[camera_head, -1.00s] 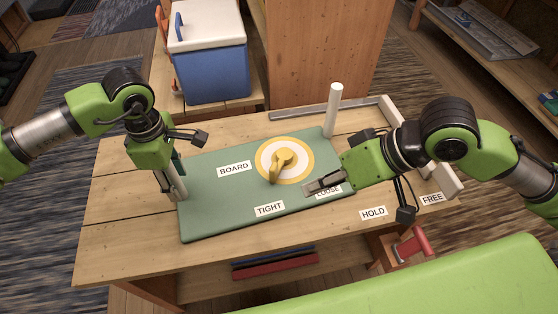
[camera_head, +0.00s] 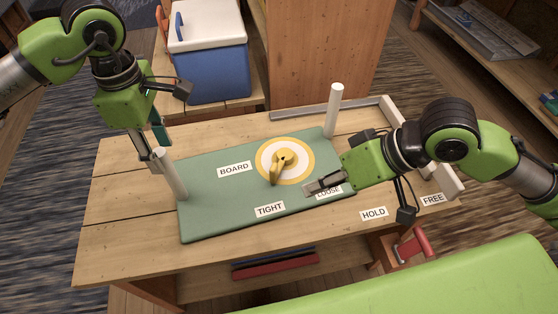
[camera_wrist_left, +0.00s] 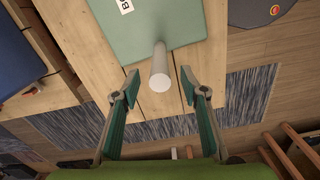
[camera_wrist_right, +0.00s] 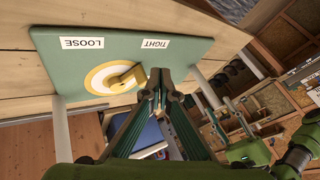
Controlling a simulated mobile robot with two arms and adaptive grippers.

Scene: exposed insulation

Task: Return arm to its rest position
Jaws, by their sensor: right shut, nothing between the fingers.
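My left gripper (camera_head: 150,152) is open and empty, raised just above and behind the white left post (camera_head: 170,176). In the left wrist view its fingers (camera_wrist_left: 160,88) stand apart, with the post's top (camera_wrist_left: 159,76) showing beyond and between them. My right gripper (camera_head: 312,187) is shut and empty over the green board (camera_head: 215,205), near the LOOSE label. In the right wrist view its tips (camera_wrist_right: 160,78) meet close to the yellow knob (camera_wrist_right: 130,78). The knob (camera_head: 283,160) sits on a white dial with a yellow ring; its handle points toward the TIGHT label (camera_head: 270,209).
A second white post (camera_head: 333,110) stands at the board's far right corner. A grey rail (camera_head: 325,110) lies behind it. HOLD (camera_head: 373,213) and FREE labels and a red handle (camera_head: 416,241) are at the right. A blue cooler (camera_head: 209,60) stands behind the wooden bench (camera_head: 115,215).

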